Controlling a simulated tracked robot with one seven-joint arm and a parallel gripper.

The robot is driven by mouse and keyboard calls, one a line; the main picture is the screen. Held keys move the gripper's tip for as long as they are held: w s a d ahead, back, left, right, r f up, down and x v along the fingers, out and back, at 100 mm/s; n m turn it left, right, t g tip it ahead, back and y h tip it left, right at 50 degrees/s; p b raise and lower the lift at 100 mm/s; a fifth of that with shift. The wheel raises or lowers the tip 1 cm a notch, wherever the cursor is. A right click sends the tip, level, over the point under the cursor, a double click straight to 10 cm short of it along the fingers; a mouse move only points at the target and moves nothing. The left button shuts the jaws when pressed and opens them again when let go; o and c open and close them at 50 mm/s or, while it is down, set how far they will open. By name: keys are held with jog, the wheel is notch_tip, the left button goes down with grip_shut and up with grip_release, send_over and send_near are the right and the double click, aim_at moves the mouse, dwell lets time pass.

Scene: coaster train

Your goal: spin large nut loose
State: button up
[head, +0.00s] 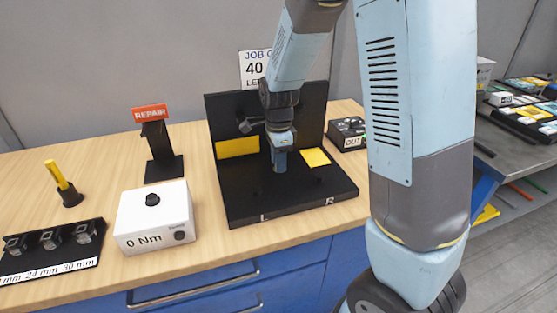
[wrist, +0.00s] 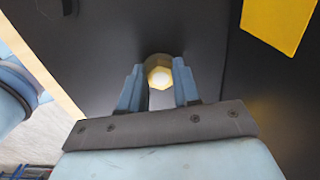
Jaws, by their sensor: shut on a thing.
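In the wrist view, a large brass-coloured nut (wrist: 160,77) with a pale round centre sits against the black fixture (wrist: 95,35). My gripper (wrist: 159,88) has one blue finger on each side of it and is shut on the nut. In the head view, my gripper (head: 281,166) points down in front of the black fixture's back panel (head: 305,110), over its base (head: 295,200). The nut is hidden there by my gripper.
Yellow patches (head: 238,147) lie on the fixture, one left and one right of my gripper. A white box reading 0 Nm (head: 155,215), a REPAIR stand (head: 160,150), a socket rack (head: 50,248) and a yellow-handled tool (head: 62,182) stand to the left. A black OUT box (head: 347,132) stands right.

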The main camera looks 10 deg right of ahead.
dwell(0.3)
jog(key=n, duration=0.7)
jog(key=shift+n, duration=0.3)
jog(key=n, duration=0.3)
jog(key=shift+s+d+n, duration=0.1)
jog(key=shift+n, duration=0.2)
jog(key=n, duration=0.3)
jog(key=shift+d+n, duration=0.1)
jog(key=shift+n, duration=0.3)
jog(key=n, duration=0.7)
jog(key=shift+d, duration=0.15)
jog(key=n, duration=0.3)
jog(key=shift+n, duration=0.4)
jog(key=shift+d+n, duration=0.1)
jog(key=shift+n, duration=1.8)
